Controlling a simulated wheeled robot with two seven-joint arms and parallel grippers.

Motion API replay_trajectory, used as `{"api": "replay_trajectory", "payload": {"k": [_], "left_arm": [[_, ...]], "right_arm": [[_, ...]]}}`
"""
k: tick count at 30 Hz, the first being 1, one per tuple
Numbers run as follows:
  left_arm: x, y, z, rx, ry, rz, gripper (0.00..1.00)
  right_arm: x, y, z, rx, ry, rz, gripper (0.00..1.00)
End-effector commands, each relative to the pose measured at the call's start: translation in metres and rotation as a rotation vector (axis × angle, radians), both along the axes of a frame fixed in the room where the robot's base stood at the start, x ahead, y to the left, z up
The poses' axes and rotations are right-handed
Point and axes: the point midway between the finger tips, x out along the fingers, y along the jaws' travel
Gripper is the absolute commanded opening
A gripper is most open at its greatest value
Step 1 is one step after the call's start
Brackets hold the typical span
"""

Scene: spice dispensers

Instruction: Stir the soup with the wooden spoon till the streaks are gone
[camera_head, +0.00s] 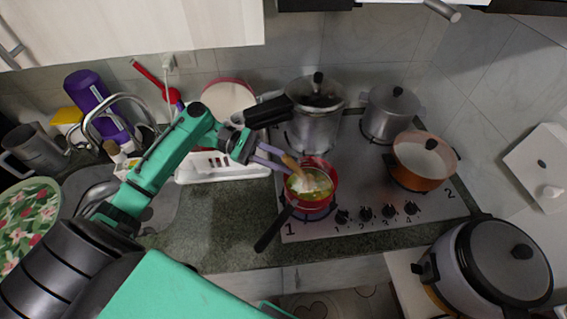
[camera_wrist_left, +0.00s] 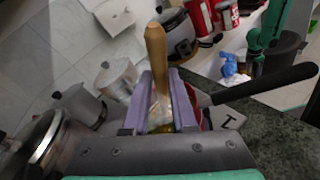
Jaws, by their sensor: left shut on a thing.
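My left gripper (camera_head: 276,160) is shut on the wooden spoon (camera_head: 292,165), whose handle tilts up out of the soup. In the left wrist view the spoon (camera_wrist_left: 156,55) stands between the two purple-grey fingers. The red pot (camera_head: 330,184) sits at the front left of the stove, its black handle (camera_head: 272,229) pointing to the front left. The soup (camera_head: 318,187) in it is yellow-green with a pale whitish patch around the spoon. The spoon's lower end is hidden in the soup. My right gripper is not in view.
The stove (camera_head: 355,205) also holds a lidded pressure cooker (camera_head: 314,125), a steel pot (camera_head: 390,115) and an orange-brown pot (camera_head: 424,165). A white dish rack (camera_head: 222,170) stands left of the stove. A rice cooker (camera_head: 490,265) is at the front right. Dark counter (camera_head: 225,225) is clear left of the pot handle.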

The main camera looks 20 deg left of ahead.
Motion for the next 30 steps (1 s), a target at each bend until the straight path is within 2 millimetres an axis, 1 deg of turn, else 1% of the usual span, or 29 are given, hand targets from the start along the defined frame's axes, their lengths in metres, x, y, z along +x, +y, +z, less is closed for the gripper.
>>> {"api": "replay_trajectory", "payload": {"k": [2,5,10,24,30], "left_arm": [[0.0,0.0,0.001,0.0,0.0,0.0,0.0],[-0.003,0.002,0.008,0.001,0.0,-0.001,0.0],[-0.012,0.006,0.028,0.003,-0.001,-0.001,0.0],[-0.033,0.018,0.077,0.001,0.0,0.0,0.0],[-0.034,0.018,0.081,-0.001,0.0,0.0,0.0]], "right_arm": [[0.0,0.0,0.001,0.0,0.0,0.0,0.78],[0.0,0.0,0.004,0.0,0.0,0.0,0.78],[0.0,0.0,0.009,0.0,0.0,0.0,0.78],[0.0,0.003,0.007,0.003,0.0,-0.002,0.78],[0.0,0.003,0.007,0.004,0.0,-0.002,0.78]]}}
